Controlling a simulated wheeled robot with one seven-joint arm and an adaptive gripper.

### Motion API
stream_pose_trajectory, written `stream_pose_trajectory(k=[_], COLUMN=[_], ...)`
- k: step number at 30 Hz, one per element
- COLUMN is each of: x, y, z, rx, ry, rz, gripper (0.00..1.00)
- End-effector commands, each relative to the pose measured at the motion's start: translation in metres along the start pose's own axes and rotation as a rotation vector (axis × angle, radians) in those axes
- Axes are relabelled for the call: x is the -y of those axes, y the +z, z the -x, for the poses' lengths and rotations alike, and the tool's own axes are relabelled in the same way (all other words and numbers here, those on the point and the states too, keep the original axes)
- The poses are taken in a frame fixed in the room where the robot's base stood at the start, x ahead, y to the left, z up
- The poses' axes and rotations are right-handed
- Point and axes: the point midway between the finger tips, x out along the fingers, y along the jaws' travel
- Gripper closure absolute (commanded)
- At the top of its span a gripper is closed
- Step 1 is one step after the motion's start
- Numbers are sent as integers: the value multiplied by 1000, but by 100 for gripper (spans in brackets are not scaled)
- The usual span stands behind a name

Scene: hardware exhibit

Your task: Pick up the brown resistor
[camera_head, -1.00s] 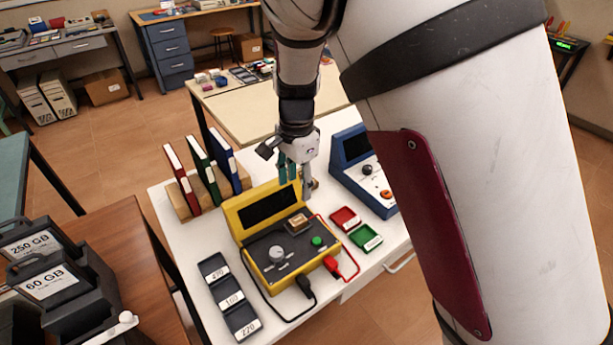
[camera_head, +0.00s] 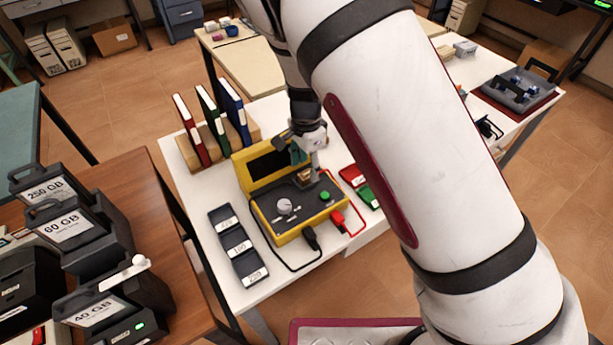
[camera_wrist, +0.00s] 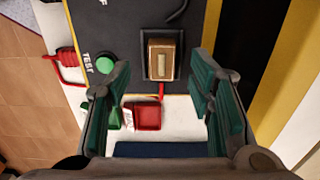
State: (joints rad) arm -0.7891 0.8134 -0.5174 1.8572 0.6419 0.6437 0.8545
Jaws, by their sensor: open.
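The brown resistor (camera_wrist: 162,62), a small brown block with a pale stripe, sits in a dark-framed socket on the yellow tester's dark top. In the head view, the brown resistor (camera_head: 305,177) shows partly, just below my gripper. The yellow tester (camera_head: 296,228) stands on the white table with its lid panel raised. My gripper (camera_head: 303,160) points down over the tester. In the wrist view, my gripper (camera_wrist: 153,88) is open, green-padded fingers apart and empty. The resistor lies between and beyond the fingertips, nearer the right one, with no contact visible.
A green button (camera_wrist: 106,65) lies beside the socket. The raised lid (camera_head: 266,165) stands close behind my gripper. Red (camera_head: 352,174) and green (camera_head: 370,197) trays are to the right. A dark labelled tray (camera_head: 238,245) is left. Upright binders (camera_head: 212,124) stand at the back left.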

Motion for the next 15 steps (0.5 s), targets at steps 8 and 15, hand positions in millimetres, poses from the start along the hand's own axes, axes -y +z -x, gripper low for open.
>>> stream_pose_trajectory(k=[8, 15], x=[2, 2], y=[-2, -2], z=[-30, -31], rx=[0, 0], ry=[1, -1], rz=[1, 1], gripper=[52, 52])
